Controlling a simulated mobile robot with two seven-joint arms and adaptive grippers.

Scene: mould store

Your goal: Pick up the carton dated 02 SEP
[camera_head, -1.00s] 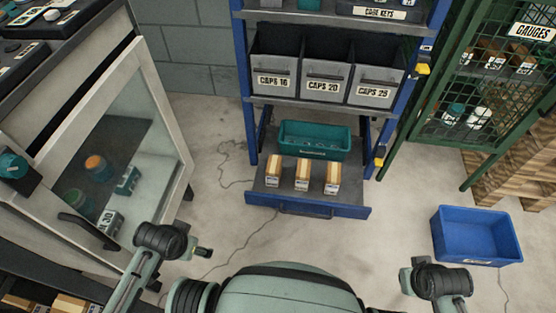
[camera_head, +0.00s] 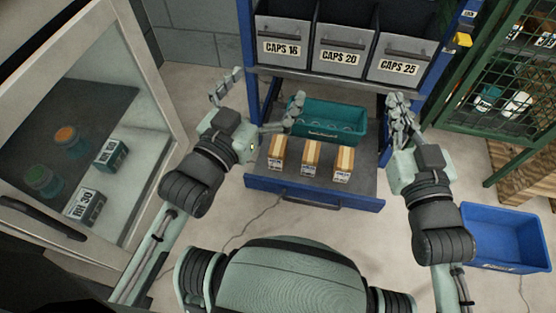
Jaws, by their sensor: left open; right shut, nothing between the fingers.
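Three small tan cartons with white labels stand upright in a row in the pulled-out drawer: a left one (camera_head: 277,153), a middle one (camera_head: 311,158) and a right one (camera_head: 343,164). Their labels are too small to read, so I cannot tell which is dated 02 SEP. My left gripper (camera_head: 261,98) is open, its fingers spread wide, above and left of the cartons in the picture. One finger overlaps the left end of the teal bin. My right gripper (camera_head: 399,108) is shut and empty, at the drawer's right side, apart from the cartons.
The drawer (camera_head: 312,195) sits low in a blue rack. A teal bin (camera_head: 335,121) stands behind the cartons. Grey CAPS bins (camera_head: 341,50) are on the shelf above. A glass-fronted cabinet (camera_head: 150,110) is at left, a green mesh locker (camera_head: 480,80) and blue crate (camera_head: 505,236) at right.

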